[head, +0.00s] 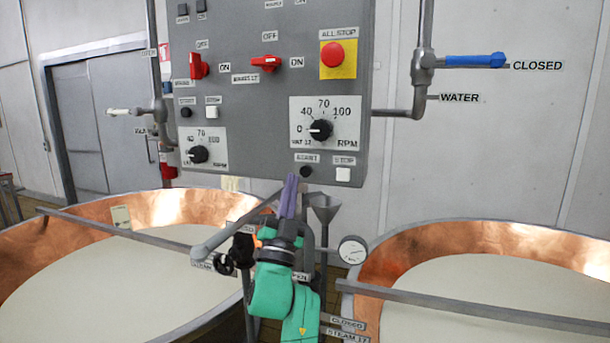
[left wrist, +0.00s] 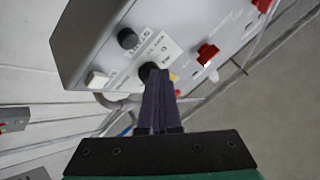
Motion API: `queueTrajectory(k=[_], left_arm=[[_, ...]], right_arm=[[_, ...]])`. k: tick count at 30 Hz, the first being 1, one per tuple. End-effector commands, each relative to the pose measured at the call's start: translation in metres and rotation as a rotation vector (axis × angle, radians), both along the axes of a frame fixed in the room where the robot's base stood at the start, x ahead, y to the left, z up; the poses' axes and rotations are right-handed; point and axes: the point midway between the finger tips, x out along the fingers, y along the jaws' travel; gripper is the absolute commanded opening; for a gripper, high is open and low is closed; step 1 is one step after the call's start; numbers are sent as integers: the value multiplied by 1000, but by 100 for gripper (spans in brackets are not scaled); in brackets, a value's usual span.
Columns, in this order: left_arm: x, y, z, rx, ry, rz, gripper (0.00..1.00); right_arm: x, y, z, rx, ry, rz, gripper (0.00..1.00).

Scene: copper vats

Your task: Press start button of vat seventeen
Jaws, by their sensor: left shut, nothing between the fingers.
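The grey control panel (head: 250,115) hangs above the vats. Its right-hand RPM dial (head: 320,130) carries a small label that seems to read VAT 17. Below this dial are a black start button (head: 306,172) and a white stop button (head: 343,174). My left gripper (head: 291,180) is shut and empty, its purple fingers pointing up just left of and slightly below the black button. In the left wrist view, the fingertips (left wrist: 155,75) overlap the dial's knob; the black button (left wrist: 128,38) and white button (left wrist: 97,79) show clear of them. Contact cannot be told. My right gripper is not in view.
A yellow-backed red all-stop button (head: 332,54) and red switches (head: 264,63) sit higher on the panel. Another dial (head: 198,154) is at left. Copper vats (head: 470,240) with rails (head: 480,305) stand on both sides. A gauge (head: 352,250) and funnel (head: 323,208) are near my arm.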

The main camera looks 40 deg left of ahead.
Motion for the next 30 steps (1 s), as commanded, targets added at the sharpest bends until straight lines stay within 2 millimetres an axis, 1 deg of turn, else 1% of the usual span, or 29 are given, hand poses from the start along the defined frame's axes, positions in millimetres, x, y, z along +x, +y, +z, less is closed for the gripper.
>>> queueTrajectory(k=[1,6,10,14,30], left_arm=[[7,3,-1,-2,-1,0,0],[29,10,-3,-1,-2,-1,0],[39,13,-2,-1,0,-1,0],[41,15,0,0,0,0,0],[41,14,0,-1,1,-1,0]], right_arm=[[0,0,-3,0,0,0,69],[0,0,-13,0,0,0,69],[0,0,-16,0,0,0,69],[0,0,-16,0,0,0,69],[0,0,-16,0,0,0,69]])
